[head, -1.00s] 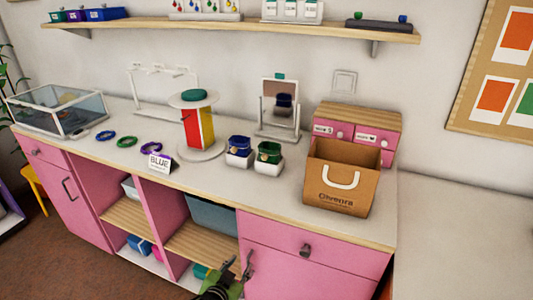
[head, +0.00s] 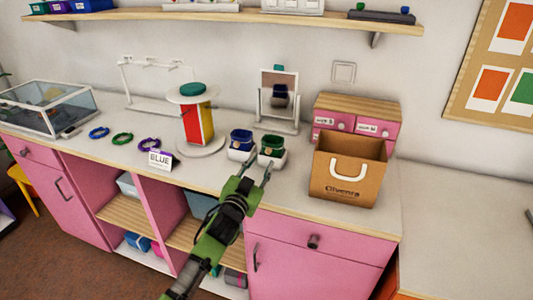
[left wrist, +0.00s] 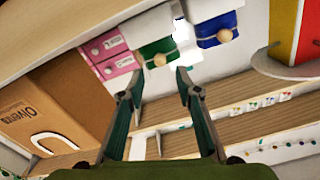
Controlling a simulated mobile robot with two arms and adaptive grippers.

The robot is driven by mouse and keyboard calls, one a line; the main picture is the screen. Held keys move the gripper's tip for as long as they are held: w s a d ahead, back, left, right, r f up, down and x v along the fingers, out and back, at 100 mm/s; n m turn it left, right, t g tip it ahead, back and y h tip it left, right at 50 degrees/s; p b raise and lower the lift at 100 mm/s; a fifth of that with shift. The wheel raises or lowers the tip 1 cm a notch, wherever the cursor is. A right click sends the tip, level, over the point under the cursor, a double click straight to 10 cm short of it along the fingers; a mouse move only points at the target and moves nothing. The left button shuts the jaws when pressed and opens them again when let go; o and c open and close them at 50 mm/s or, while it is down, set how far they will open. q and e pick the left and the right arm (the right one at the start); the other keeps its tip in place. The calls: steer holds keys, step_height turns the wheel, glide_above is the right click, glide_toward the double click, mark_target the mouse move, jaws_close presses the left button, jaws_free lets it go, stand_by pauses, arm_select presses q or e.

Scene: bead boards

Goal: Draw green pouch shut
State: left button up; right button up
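The green pouch (head: 271,147) stands in a white holder on the counter, just right of the blue pouch (head: 242,141). A round wooden bead (left wrist: 159,60) sits on the green pouch's front. The green pouch also shows in the left wrist view (left wrist: 150,48), ahead of the fingers. I cannot tell how far its mouth is drawn. My left gripper (head: 258,165) is open, its fingertips close in front of the green pouch. In the left wrist view, nothing is between its fingers (left wrist: 159,82). My right gripper is not in view.
A brown paper bag (head: 345,185) stands right of the pouches, before a pink drawer box (head: 375,128). A mirror (head: 279,90) stands behind. A red and yellow column (head: 196,125), a BLUE card (head: 160,160) and several rings are left. The counter's right part is clear.

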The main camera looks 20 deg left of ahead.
mark_target(268, 152)
arm_select(q)
steer(key=w, duration=0.5)
steer(key=shift+w+d, duration=0.1)
steer(key=shift+w, duration=0.3)
jaws_close()
